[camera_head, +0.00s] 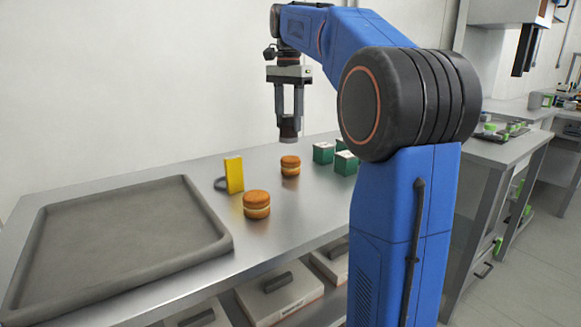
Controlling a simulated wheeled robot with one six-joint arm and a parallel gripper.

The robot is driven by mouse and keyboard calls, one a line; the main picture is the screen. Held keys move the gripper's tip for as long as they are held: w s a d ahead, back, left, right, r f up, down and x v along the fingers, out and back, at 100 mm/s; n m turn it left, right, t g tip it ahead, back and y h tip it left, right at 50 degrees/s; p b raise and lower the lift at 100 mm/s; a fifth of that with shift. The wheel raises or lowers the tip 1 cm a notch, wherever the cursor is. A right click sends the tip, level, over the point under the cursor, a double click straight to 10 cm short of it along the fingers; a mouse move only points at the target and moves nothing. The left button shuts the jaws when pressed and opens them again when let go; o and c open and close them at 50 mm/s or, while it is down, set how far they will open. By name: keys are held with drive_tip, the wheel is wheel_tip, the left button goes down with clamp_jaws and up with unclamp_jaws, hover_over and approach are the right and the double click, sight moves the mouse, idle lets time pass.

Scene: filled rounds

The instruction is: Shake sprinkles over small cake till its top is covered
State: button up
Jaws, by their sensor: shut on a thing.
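My gripper (289,118) points down above the table and is shut on a small grey-brown shaker (289,131). The fingers hide part of the shaker. Below it in the picture stands a round orange-brown cake (290,166) with a pale middle band, apart from the shaker. A similar cake (257,205) stands nearer the front edge and looks larger, though it is also closer. Both tops look orange-brown; I cannot make out any sprinkles at this size.
A yellow upright block (234,174) stands left of the cakes, with a dark curved thing beside it. Several green boxes (323,153) with pale tops stand to the right. A large grey tray (215,240) fills the table's left. The steel table (200,172) has bare room around the cakes.

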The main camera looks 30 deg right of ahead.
drive_tip(key=shift+d, duration=0.75)
drive_tip(key=shift+a, duration=0.85)
drive_tip(key=shift+d, duration=0.9)
drive_tip(key=shift+a, duration=0.9)
drive_tip(key=shift+d, duration=0.95)
drive_tip(key=shift+r, duration=2.5)
